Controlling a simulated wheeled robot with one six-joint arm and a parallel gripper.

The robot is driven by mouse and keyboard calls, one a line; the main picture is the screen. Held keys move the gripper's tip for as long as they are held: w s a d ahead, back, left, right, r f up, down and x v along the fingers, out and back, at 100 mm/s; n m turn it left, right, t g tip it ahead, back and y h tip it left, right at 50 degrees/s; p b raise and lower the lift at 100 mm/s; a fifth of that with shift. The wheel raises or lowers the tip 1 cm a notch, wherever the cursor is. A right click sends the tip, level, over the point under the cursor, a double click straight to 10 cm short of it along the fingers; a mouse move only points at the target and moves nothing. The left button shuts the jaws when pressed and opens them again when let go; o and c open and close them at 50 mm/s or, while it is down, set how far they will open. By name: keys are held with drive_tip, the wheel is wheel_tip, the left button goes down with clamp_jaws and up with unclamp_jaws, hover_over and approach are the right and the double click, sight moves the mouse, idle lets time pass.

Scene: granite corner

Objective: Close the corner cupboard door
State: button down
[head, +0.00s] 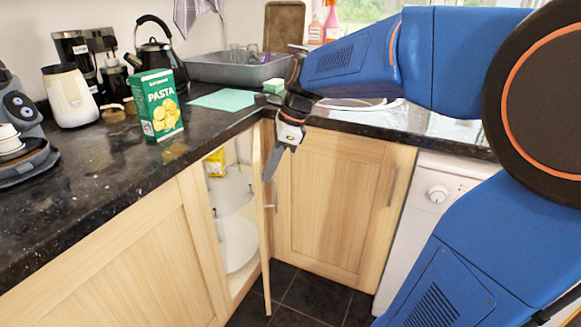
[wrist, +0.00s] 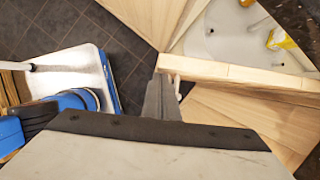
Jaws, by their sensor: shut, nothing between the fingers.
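The corner cupboard door (head: 257,215) is pale wood and stands ajar, seen nearly edge-on in the head view. Its bar handle (head: 271,207) is on the right-hand, outer face. My gripper (head: 269,179) points down, shut and empty, by the upper part of the door on the handle side. In the wrist view, the door's top edge (wrist: 235,72) runs to the right and the fingers (wrist: 160,98) are close to its free end. I cannot tell whether they touch it. Inside the opening are round white shelves (head: 238,243) and a yellow packet (head: 215,163).
A wooden cupboard front (head: 335,205) stands right of the opening, with a white appliance (head: 420,215) beyond it. The dark worktop (head: 90,205) overhangs the cupboards and carries a green pasta box (head: 158,105). Dark tiled floor (head: 305,290) below is clear.

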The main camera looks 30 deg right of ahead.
drive_tip(key=w+a+m+t, duration=0.1)
drive_tip(key=w+a+m, duration=0.2)
drive_tip(key=w+a, duration=0.3)
drive_tip(key=shift+a+m+h, duration=0.3)
drive_tip(key=shift+a+h, duration=0.1)
drive_tip(key=shift+a, duration=2.1)
